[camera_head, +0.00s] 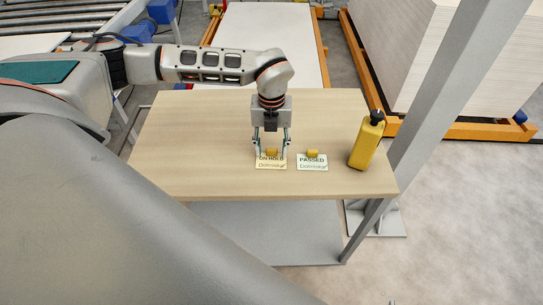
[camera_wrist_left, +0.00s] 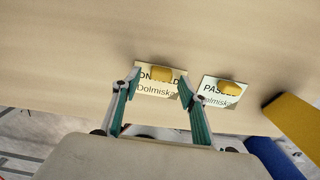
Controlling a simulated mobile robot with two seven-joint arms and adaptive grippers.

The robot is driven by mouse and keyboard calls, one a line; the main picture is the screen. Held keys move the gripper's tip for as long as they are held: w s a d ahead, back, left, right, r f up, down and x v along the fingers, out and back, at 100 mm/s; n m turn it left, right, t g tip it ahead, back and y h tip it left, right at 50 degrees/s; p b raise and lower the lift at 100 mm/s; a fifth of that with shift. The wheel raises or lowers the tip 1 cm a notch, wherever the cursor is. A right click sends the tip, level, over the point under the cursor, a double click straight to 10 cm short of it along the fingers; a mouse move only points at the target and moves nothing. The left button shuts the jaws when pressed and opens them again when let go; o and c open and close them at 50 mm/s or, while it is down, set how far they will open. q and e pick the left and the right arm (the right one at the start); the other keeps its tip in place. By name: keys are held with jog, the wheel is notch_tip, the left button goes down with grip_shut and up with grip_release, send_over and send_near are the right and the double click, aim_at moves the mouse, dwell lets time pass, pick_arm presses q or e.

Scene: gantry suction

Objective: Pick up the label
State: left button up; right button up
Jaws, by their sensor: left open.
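Two small flat labels lie side by side near the front edge of the wooden table. The left one, the ON HOLD label (camera_head: 271,165), is cream with a yellow block on top; it also shows in the left wrist view (camera_wrist_left: 156,91). The right one, the PASSED label (camera_head: 312,165), is paler with a similar yellow block; it also shows in the left wrist view (camera_wrist_left: 212,99). My left gripper (camera_head: 271,151) points down at the ON HOLD label, open, with its fingers on either side of the yellow block. I cannot tell whether the fingertips touch anything.
A yellow bottle (camera_head: 366,143) with a black cap stands on the table (camera_head: 190,145) right of the labels. A grey post (camera_head: 440,90) rises at the table's right end. The table's left part is clear. A lower shelf (camera_head: 265,232) lies under the table.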

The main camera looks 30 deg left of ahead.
pick_arm(q)
jog(key=c, duration=1)
jog(key=shift+r, duration=0.1)
